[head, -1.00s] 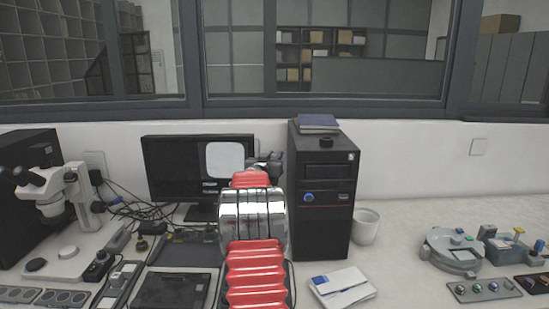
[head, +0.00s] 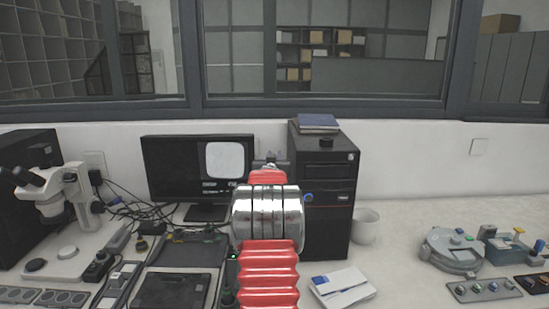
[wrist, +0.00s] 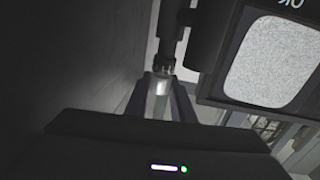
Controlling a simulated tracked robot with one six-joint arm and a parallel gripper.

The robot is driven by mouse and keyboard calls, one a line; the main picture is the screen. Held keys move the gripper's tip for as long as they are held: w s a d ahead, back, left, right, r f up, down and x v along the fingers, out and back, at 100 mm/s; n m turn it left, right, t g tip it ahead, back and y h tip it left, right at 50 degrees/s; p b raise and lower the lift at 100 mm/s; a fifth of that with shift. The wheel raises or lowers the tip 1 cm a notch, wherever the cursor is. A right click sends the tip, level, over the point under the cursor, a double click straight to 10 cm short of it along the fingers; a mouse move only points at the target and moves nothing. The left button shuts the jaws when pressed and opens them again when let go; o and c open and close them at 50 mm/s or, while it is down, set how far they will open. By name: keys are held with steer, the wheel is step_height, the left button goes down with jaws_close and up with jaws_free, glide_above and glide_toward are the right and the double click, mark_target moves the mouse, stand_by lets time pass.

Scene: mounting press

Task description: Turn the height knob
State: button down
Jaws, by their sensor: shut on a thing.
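In the wrist view, a pale, shiny cylindrical height knob (wrist: 158,86) sits at the end of a dark post with a knurled collar. My gripper (wrist: 161,92) has its two dark fingers on either side of this knob and is shut on it. The exact finger contact is dim. In the head view, my red and silver arm hides the knob. Only a small dark part of my gripper (head: 270,163) shows above the arm, between the monitor and the computer tower.
The black computer tower (head: 325,235) stands close to the right of my arm. The monitor (head: 172,165) is on the left, with its pale screen patch also large in the wrist view (wrist: 262,62). A white mug (head: 367,228) and papers (head: 343,287) lie to the right.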

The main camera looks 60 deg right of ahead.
steer(key=shift+w+a+r, duration=0.1)
steer(key=shift+w+r, duration=0.05)
steer(key=shift+r, duration=0.05)
steer(key=c, duration=1.9)
jaws_free()
steer(key=o, duration=0.4)
steer(key=shift+f, duration=0.15)
steer(key=shift+s+a, duration=0.15)
steer(key=shift+s, duration=0.05)
steer(key=shift+v, duration=6.75)
steer(key=shift+s+f, duration=0.1)
